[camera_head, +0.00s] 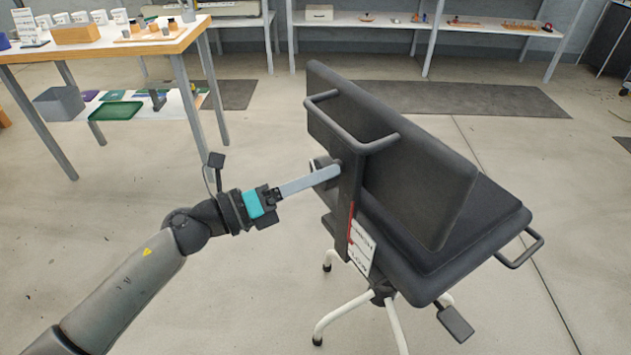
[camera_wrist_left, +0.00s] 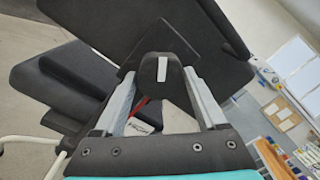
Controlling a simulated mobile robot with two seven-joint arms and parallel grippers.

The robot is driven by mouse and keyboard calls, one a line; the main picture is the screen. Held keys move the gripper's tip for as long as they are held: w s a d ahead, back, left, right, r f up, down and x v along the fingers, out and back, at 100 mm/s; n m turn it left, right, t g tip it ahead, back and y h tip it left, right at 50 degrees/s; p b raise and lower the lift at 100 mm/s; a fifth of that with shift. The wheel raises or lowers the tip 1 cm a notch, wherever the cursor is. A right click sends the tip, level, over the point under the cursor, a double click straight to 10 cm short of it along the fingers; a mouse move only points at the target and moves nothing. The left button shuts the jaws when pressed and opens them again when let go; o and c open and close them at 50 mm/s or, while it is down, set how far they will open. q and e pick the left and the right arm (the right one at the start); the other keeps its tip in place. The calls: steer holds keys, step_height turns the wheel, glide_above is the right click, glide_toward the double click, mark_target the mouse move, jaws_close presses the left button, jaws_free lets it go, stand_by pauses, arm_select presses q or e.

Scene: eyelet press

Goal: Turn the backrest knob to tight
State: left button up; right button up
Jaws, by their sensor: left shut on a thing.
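A dark office chair stands in the middle of the head view, with its backrest (camera_head: 420,165) leaning over the seat (camera_head: 490,215). The dark backrest knob (camera_head: 321,162) is on the back of the chair's upright, partly hidden by my fingers. It also shows in the left wrist view as a black knob (camera_wrist_left: 157,96) with a white mark (camera_wrist_left: 162,69). My left gripper (camera_head: 331,172) reaches in from the left, its two grey fingers on either side of the knob and shut on it. A white label (camera_head: 361,250) with a red strip is on the upright below. My right gripper is not in view.
A grey handle bar (camera_head: 350,147) sticks out of the backrest above my gripper. White chair legs (camera_head: 345,315) spread below. A wooden-topped table (camera_head: 100,50) with cups stands at the upper left. The floor between is clear.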

arm_select(q)
steer(key=shift+w+m+g+b, duration=0.1)
steer(key=shift+m+g+b, duration=0.2)
steer(key=shift+m+b, duration=2.5)
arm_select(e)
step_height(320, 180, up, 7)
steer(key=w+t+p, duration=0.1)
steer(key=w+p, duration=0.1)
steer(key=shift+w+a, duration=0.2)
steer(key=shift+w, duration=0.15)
arm_select(q)
steer(key=shift+m, duration=1.2)
steer(key=o, duration=1.3)
steer(key=shift+a, duration=0.15)
steer(key=v, duration=1.5)
steer(key=shift+r+p, duration=0.15)
steer(key=shift+p, duration=0.25)
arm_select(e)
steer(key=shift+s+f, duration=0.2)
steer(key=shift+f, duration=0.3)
